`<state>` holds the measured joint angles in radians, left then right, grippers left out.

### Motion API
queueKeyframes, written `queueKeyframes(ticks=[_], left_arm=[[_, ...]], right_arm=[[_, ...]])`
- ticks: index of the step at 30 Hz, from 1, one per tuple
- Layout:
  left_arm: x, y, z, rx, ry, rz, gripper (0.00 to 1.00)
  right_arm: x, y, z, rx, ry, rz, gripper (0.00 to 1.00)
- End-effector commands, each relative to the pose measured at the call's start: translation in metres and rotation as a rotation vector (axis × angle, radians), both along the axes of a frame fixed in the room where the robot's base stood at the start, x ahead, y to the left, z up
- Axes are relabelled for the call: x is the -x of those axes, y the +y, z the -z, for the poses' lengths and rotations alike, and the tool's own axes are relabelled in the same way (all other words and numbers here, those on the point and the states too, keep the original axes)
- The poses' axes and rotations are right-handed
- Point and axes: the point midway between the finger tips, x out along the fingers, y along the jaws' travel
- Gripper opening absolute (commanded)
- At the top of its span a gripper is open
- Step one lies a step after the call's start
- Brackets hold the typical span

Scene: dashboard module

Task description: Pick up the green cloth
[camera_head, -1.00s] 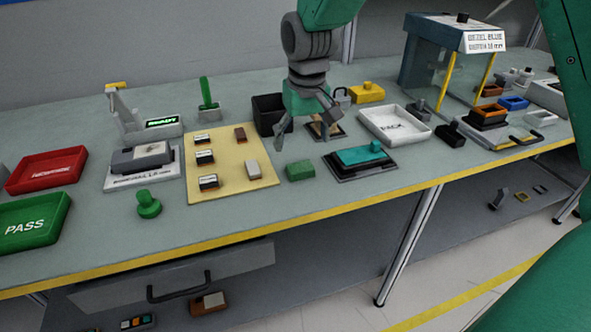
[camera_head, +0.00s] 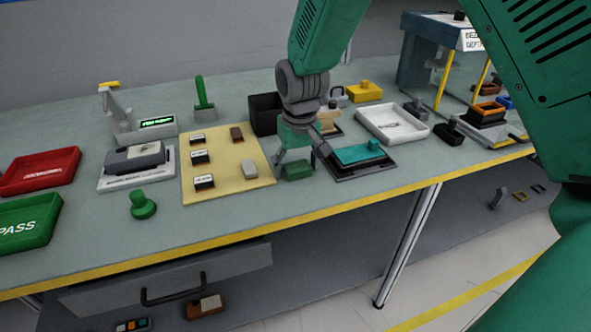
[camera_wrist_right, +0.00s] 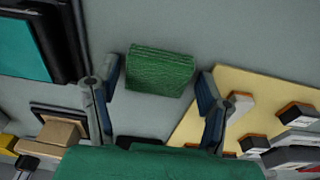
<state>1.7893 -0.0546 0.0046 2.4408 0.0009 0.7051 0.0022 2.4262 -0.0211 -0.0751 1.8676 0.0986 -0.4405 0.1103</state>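The green cloth (camera_head: 297,171) is a small folded block on the bench, between the yellow mat and the black tray with the teal block. It also shows in the right wrist view (camera_wrist_right: 160,71). My right gripper (camera_head: 296,163) is open and low over the cloth, its fingers spread to either side. In the right wrist view the cloth lies between and just beyond the fingertips (camera_wrist_right: 157,84), with gaps on both sides. My left gripper is not in view.
The yellow mat (camera_head: 229,190) with several small blocks is just left of the cloth. The black tray (camera_head: 337,172) with a teal block (camera_head: 358,152) is close on the right. A black bin (camera_head: 264,114) stands behind. The bench is clear in front.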

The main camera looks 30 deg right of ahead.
Motion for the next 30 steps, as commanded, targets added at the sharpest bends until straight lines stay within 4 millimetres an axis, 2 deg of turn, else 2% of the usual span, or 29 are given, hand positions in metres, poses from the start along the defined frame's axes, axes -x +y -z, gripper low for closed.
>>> queueKeyframes(ticks=[1,2,11,14,17,24,30], left_arm=[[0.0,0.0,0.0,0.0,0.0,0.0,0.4],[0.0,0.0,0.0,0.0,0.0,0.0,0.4],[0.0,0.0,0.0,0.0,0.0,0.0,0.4],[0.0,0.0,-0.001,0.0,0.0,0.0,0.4],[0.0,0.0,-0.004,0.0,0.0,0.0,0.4],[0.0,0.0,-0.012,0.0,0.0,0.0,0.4],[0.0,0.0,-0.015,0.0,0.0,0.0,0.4]], right_arm=[[0.0,0.0,0.0,0.0,0.001,0.0,0.41],[0.0,0.0,0.0,0.0,0.001,0.0,0.31],[0.0,0.0,0.0,0.001,0.001,0.0,0.31],[0.0,0.0,-0.005,0.001,0.0,0.0,0.31],[-0.001,0.0,-0.02,0.001,-0.003,0.0,0.31],[-0.001,0.0,-0.07,0.001,-0.004,0.0,0.31],[-0.001,0.0,-0.095,0.0,-0.001,0.001,0.31]])
